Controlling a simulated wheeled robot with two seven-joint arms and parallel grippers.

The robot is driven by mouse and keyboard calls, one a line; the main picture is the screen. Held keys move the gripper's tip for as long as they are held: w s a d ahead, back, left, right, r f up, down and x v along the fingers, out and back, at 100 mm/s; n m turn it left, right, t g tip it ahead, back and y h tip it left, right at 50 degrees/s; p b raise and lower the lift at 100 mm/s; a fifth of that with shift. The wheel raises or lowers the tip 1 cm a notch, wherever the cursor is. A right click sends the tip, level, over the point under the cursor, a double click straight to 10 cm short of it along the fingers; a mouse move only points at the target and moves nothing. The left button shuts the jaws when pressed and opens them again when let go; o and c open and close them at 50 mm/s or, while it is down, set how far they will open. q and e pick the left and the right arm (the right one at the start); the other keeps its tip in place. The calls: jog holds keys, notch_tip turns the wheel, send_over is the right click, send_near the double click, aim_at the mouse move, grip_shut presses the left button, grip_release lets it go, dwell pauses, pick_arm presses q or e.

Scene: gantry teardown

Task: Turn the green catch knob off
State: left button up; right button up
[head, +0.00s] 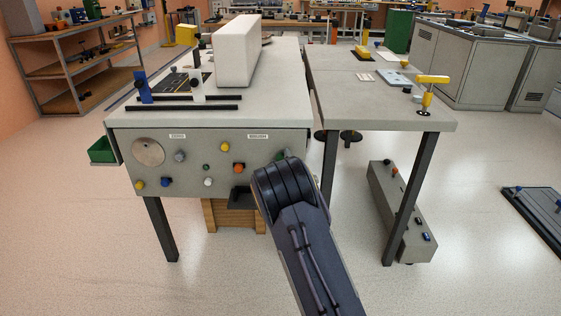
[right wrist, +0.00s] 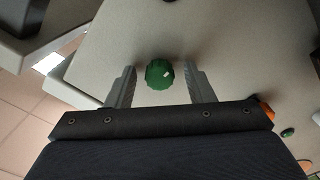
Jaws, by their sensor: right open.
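The green catch knob (right wrist: 157,76) sits on the grey panel face in the right wrist view, with a small white mark on its right side. My right gripper (right wrist: 159,68) is open, with one finger on each side of the knob and a visible gap to each. I cannot tell how deep the fingers reach along the knob. In the head view, a sliver of the green knob (head: 280,156) shows at the panel's upper right, mostly hidden behind my right arm. The right fingers are hidden there too. My left gripper is in neither view.
The grey front panel (head: 222,151) also carries an orange knob (head: 239,168), a yellow knob (head: 225,146), a white knob (head: 208,182) and a large round disc (head: 148,152). A white block (head: 236,52) stands on the bench. Open floor lies in front.

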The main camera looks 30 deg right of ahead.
jog(key=p+v, duration=0.1)
jog(key=v, duration=0.6)
jog(key=shift+s+a, duration=0.2)
jog(key=shift+s, duration=0.15)
